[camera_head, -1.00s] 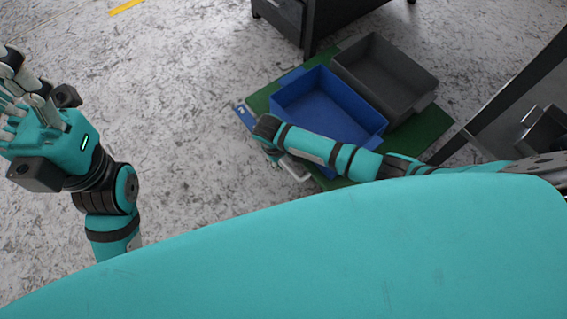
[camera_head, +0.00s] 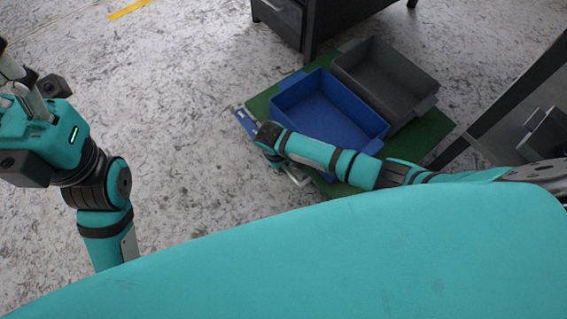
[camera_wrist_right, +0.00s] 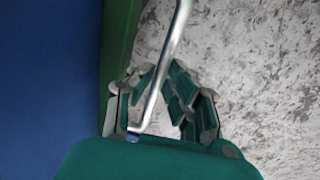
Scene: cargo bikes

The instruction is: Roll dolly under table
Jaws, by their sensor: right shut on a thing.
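The dolly (camera_head: 432,128) is a low green platform on the floor, carrying a blue bin (camera_head: 325,108) and a grey bin (camera_head: 385,75). A bent metal handle (camera_head: 300,179) shows at its near side; it also crosses the right wrist view (camera_wrist_right: 174,48). My right gripper (camera_wrist_right: 160,108) is shut on this bar, close beside the dolly's green edge. In the head view, my right gripper (camera_head: 272,160) is largely hidden by its own wrist. My left gripper (camera_head: 22,92) is raised at the left edge, away from the dolly, with its fingers partly cut off.
A dark table with a drawer (camera_head: 280,18) stands just beyond the dolly. Another dark frame (camera_head: 505,95) stands close on the right. The speckled grey floor left of the dolly is clear, with a yellow line (camera_head: 130,9) at the top.

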